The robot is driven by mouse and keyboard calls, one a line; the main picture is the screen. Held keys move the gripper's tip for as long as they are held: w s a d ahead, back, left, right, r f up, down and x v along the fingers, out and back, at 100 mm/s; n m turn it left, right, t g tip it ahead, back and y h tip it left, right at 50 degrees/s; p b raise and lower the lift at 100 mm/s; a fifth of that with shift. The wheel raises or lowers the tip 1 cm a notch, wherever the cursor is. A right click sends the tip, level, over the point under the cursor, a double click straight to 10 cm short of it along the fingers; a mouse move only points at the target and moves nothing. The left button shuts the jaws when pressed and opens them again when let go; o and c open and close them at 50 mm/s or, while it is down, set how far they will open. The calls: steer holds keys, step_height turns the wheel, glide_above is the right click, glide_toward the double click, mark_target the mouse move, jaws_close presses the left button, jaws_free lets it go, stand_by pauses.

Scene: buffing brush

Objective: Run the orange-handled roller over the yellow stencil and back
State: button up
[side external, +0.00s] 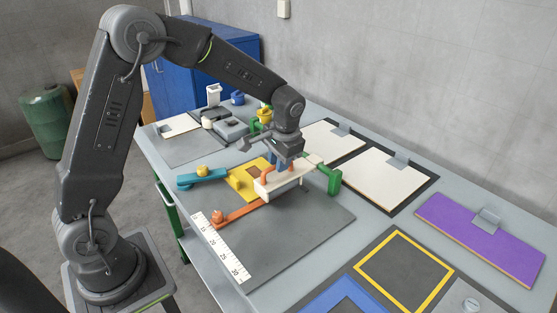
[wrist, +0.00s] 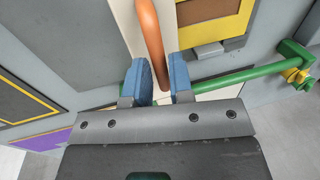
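The roller is a long cream block (side external: 283,184) with an orange handle (side external: 264,173); the handle also shows in the wrist view (wrist: 150,42). My gripper (side external: 286,164) points down over it. The roller hides part of the stencil. I cannot tell whether the roller touches the board.
An orange bar (side external: 238,214), a teal bar (side external: 203,177) and a green bar (side external: 333,180) surround the stencil. A white ruler (side external: 222,248) lies along the board's front left. White panels (side external: 383,180) and a purple panel (side external: 478,225) lie right. The grey board's front (side external: 290,235) is clear.

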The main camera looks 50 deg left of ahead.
steer(key=o, duration=0.3)
steer(key=d+r, duration=0.1)
steer(key=r, duration=0.8)
steer(key=d+r, duration=0.1)
steer(key=r, duration=0.3)
steer(key=shift+d+r, duration=0.3)
steer(key=shift+d, duration=0.05)
